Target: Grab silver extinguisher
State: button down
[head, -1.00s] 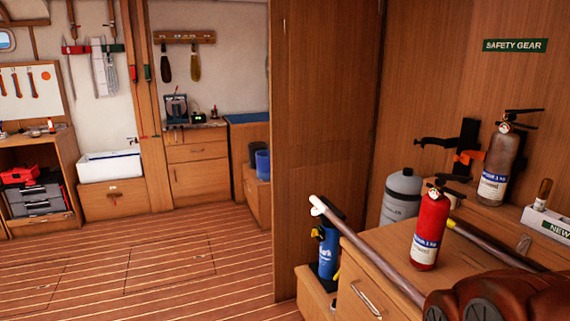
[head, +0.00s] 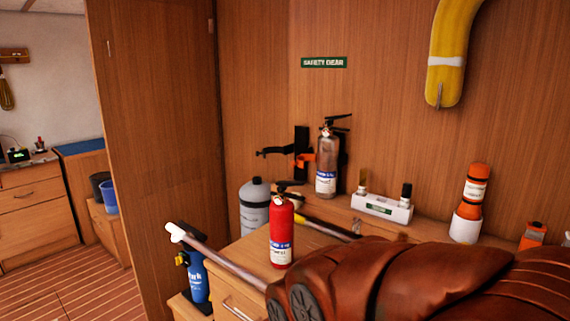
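The silver extinguisher (head: 327,172) stands upright against the wood wall in the head view, beside a black wall bracket with an orange strap (head: 303,154). It has a black handle on top and a blue and white label. A red extinguisher (head: 282,232) stands upright on the wooden counter in front of it and to the left. My gripper is not in view.
A grey cylinder (head: 254,207) stands left of the red extinguisher. A rail (head: 220,259) runs along the counter's front. A brown leather bag-like thing (head: 420,285) fills the lower right. A white holder (head: 382,208) and an orange canister (head: 471,198) stand to the right.

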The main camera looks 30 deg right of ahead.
aim_at(328, 144)
jog(key=u, duration=1)
jog(key=i, duration=1.7)
jog(key=z, duration=2.4)
